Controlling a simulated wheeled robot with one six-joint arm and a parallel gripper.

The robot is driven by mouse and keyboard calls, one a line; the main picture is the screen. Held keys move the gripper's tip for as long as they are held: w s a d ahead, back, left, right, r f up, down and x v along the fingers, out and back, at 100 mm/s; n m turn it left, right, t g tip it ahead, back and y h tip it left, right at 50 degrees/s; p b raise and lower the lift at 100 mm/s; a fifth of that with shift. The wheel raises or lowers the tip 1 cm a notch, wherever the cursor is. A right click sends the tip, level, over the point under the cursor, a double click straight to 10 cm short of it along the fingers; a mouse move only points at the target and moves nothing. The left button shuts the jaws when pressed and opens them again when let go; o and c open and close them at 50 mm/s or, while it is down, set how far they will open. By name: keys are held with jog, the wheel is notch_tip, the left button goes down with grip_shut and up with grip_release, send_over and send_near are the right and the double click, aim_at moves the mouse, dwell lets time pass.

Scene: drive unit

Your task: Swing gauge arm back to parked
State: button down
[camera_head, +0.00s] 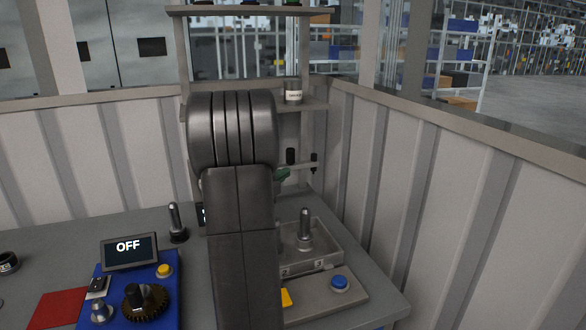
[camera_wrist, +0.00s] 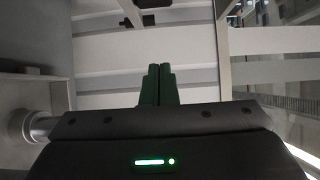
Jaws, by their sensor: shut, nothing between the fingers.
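My gripper (camera_wrist: 158,68) shows two green fingers close together, with nothing between them in the wrist view. In the head view a green part of it (camera_head: 283,175) sticks out to the right from behind my own dark arm. A thin grey bar with black posts (camera_head: 300,165), which may be the gauge arm, stands at the rear post just right of the gripper. I cannot tell whether they touch. My arm hides the bar's left part. A dark piece (camera_wrist: 145,4) shows past the fingertips at the top of the wrist view.
The grey bench holds a blue unit (camera_head: 115,305) with an "OFF" display (camera_head: 129,251) and a brass gear. A clear box (camera_head: 310,248) with a metal peg and a plate with a blue button (camera_head: 339,283) are right of my arm. Ribbed walls (camera_head: 455,200) close in behind and right.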

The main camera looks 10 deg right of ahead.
aim_at(292, 158)
jog(key=w+d, duration=0.1)
jog(key=w, duration=0.2)
jog(key=w+d+p, duration=0.1)
jog(key=w, duration=0.2)
jog(key=w+d+p, duration=0.1)
jog(key=w+d, duration=0.1)
jog(key=w, duration=0.1)
jog(key=shift+d, duration=0.1)
jog(key=shift+w, duration=0.3)
jog(key=shift+w+p, duration=0.6)
jog(key=shift+w, duration=0.3)
jog(key=shift+s, duration=0.1)
